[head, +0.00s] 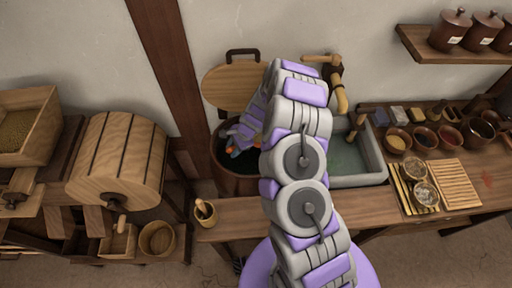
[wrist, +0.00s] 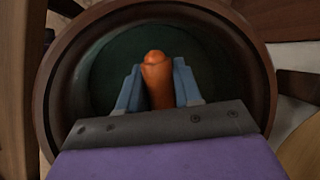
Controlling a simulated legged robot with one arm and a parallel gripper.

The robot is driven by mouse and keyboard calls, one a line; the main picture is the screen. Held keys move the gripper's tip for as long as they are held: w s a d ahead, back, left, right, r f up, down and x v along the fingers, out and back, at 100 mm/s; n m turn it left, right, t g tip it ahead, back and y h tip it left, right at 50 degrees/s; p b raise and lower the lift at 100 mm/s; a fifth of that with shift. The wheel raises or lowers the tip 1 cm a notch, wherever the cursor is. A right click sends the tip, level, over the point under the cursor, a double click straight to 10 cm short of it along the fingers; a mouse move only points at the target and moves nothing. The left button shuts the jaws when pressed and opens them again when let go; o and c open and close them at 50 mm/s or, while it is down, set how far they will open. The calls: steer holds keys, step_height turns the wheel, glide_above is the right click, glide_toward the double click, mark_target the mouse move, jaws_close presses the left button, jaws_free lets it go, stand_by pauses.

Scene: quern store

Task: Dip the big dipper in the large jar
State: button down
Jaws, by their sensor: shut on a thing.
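The large jar (head: 236,184) is a brown round vessel standing behind the bench edge, left of the stone basin. In the wrist view its thick round rim (wrist: 262,85) surrounds a dark green interior. My gripper (wrist: 157,78) points down into the jar's mouth. Its two blue-grey fingers are shut on an orange-brown handle (wrist: 156,72), apparently that of the big dipper. The dipper's lower part is hidden, so I cannot tell how deep it sits. In the head view my arm covers part of the jar, and my gripper (head: 230,149) shows only partly at its mouth.
A round wooden lid (head: 232,84) leans on the wall behind the jar. The stone basin (head: 358,160) stands close on the right. A wooden drum (head: 118,158) is on the left. Bowls and a slatted mat (head: 459,184) fill the right bench.

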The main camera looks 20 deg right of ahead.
steer(key=shift+r, duration=0.2)
stand_by(0.4)
steer(key=shift+r+p, duration=2.65)
steer(key=shift+r, duration=0.55)
stand_by(0.5)
